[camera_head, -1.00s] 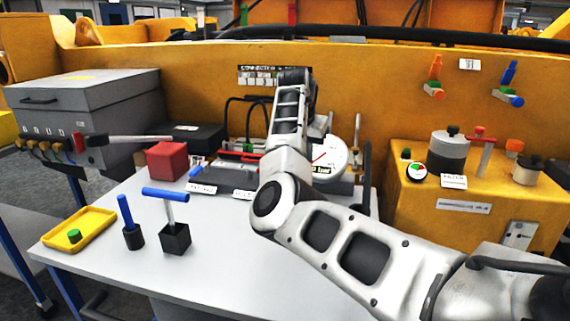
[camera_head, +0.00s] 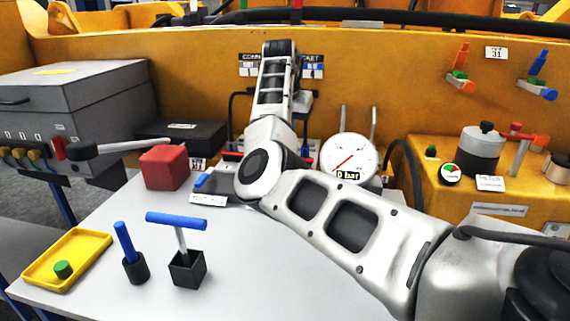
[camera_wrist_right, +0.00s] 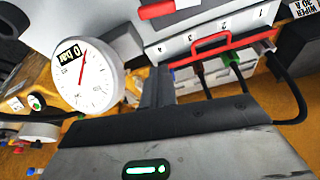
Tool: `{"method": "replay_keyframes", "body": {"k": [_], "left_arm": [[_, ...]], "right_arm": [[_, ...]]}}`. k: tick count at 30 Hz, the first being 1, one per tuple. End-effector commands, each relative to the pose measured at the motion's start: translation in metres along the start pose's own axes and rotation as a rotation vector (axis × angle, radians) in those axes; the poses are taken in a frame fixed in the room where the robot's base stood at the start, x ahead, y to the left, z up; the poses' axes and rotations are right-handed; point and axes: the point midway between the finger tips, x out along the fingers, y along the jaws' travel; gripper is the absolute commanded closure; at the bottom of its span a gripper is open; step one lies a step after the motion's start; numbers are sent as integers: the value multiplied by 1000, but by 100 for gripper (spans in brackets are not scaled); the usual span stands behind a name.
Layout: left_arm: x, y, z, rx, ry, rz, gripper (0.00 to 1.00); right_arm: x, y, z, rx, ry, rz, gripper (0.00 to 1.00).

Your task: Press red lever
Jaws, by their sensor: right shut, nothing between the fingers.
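A red lever (camera_wrist_right: 210,42), a bar with two bent ends, sits across the front of a grey connector block numbered 1 to 4 in the right wrist view. Cables enter the block below it. In the head view my right arm hides most of this lever; only a bit of red (camera_head: 232,156) shows beside the arm. My right gripper (camera_wrist_right: 158,84) is shut and empty, its fingers pointing towards the block, left of the lever; I see no contact with the lever. In the head view its fingers are hidden behind my arm. My left gripper is not in view.
A pressure gauge (camera_head: 348,159) reading 0 bar stands right of my arm. A red cube (camera_head: 164,167), a blue T-handle (camera_head: 177,221) and a yellow tray (camera_head: 68,257) are on the table. A grey cabinet (camera_head: 80,110) stands left.

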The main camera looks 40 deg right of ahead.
Motion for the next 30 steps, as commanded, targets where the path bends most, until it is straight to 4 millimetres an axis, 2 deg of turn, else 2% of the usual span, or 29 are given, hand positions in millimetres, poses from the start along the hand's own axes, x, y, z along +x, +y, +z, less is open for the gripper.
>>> {"method": "replay_keyframes", "body": {"k": [4, 7, 15, 21, 30], "left_arm": [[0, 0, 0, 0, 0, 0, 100], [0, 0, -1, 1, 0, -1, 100], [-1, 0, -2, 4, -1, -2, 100], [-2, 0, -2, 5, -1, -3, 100], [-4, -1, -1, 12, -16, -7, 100]], "right_arm": [[7, 0, 0, -1, -1, 1, 100], [19, 0, 0, -1, -2, 2, 100], [70, 0, 0, -1, -3, 2, 100], [101, 1, 0, -1, -3, 2, 100], [91, -1, 25, -1, 0, -1, 100]]}}
